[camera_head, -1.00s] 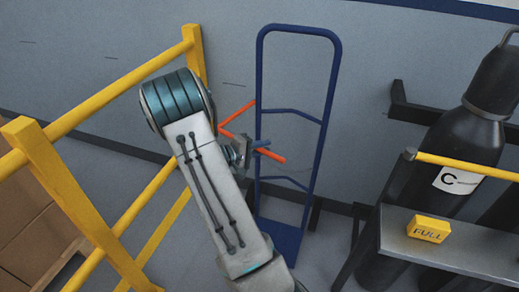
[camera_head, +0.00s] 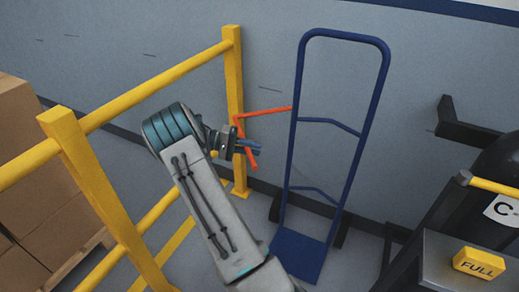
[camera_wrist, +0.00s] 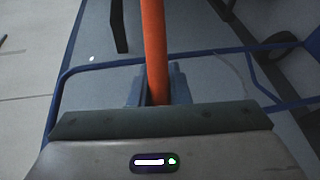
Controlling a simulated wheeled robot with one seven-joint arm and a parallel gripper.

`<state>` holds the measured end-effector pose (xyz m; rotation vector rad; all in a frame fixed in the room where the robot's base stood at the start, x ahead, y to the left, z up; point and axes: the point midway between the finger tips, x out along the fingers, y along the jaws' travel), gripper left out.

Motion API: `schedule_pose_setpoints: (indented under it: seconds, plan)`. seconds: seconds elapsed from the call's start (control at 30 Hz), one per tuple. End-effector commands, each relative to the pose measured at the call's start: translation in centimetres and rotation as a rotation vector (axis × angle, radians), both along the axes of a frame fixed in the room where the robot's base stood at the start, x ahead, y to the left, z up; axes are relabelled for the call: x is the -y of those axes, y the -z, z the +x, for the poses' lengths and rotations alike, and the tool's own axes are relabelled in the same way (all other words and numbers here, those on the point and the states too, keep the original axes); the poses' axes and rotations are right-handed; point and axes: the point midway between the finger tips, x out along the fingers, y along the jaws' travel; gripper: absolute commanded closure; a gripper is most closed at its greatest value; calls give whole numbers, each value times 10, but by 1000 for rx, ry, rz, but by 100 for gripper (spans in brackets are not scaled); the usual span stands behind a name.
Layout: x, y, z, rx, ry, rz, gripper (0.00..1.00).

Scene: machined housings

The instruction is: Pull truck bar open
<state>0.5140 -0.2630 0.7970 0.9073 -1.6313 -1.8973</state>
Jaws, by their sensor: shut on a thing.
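The orange truck bar (camera_head: 266,112) reaches left from the blue hand truck (camera_head: 371,98), then bends down to a free end left of the truck's frame. My gripper (camera_head: 252,147) is shut on the lower section of the bar. In the wrist view the bar (camera_wrist: 154,45) runs upright between the blue fingers of my gripper (camera_wrist: 157,88). The bar's free end stands apart from the truck frame, to its left in the head view. The frame also shows behind the bar in the wrist view (camera_wrist: 105,66). The bar's lowest part is hidden by my gripper in the wrist view.
A yellow railing (camera_head: 150,90) stands close on the left, with its far post (camera_head: 234,75) just behind my gripper. Cardboard boxes (camera_head: 50,190) are beyond it. A dark cylinder rack with a yellow FULL block (camera_head: 479,262) is at the right. A wall is behind.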

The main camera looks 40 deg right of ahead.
Motion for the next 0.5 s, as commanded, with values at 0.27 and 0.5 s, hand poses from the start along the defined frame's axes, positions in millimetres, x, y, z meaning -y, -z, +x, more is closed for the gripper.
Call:
schedule_pose_setpoints:
  seconds: [0.27, 0.5]
  plan:
    - [2, 1, -1, 2, 17, 3, 100]
    - [5, 1, -3, 1, 25, 3, 73]
